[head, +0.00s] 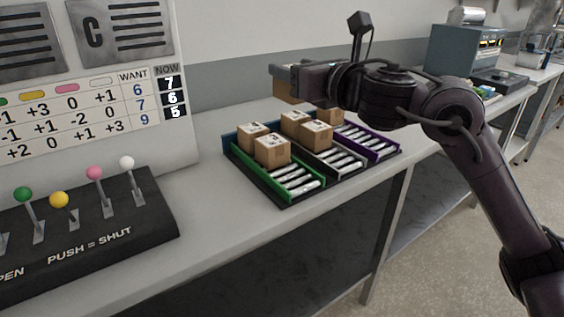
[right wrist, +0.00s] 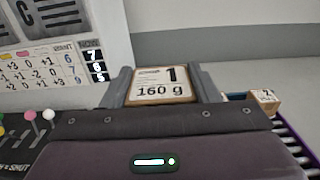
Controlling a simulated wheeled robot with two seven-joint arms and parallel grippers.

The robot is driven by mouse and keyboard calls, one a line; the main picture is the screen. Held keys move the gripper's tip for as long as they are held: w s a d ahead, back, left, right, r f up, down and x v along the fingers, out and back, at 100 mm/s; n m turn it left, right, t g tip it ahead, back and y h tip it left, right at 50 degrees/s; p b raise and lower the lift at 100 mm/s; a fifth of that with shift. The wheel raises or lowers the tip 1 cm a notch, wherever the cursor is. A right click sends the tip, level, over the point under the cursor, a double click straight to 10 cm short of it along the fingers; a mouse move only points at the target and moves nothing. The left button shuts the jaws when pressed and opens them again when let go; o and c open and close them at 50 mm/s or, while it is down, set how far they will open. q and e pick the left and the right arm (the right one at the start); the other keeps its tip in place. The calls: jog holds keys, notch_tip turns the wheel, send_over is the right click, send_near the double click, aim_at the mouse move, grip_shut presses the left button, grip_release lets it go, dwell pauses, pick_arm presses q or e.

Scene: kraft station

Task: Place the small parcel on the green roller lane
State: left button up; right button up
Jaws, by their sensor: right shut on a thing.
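The small parcel (right wrist: 162,88), a brown box with a white label reading "1" and "160 g", is between the fingers of my right gripper (right wrist: 161,84) in the right wrist view. In the head view my right gripper (head: 285,76) is shut on this parcel (head: 287,93) and holds it in the air above the back of the roller rack. The green roller lane (head: 298,181) is the left lane of the rack, with two parcels (head: 272,150) at its back end and bare rollers at its front. My left gripper is not in view.
The middle lane (head: 346,160) holds two parcels (head: 316,132). The purple lane (head: 372,141) has one parcel (head: 330,116) showing. A black lever box (head: 100,235) and a number board (head: 90,105) stand on the left. The bench front edge is near the rack.

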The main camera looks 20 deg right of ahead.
notch_tip(320, 180, down, 17)
jog(key=b, duration=0.5)
jog(key=shift+f, duration=0.25)
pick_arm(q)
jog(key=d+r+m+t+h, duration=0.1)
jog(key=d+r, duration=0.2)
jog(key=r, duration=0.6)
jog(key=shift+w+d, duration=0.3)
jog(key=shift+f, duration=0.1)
pick_arm(e)
jog(key=shift+f, duration=0.1)
jog(key=shift+f, duration=0.1)
jog(key=o, duration=1)
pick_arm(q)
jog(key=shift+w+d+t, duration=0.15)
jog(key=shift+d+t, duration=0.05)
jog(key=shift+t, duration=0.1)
pick_arm(e)
jog(key=shift+o, duration=0.3)
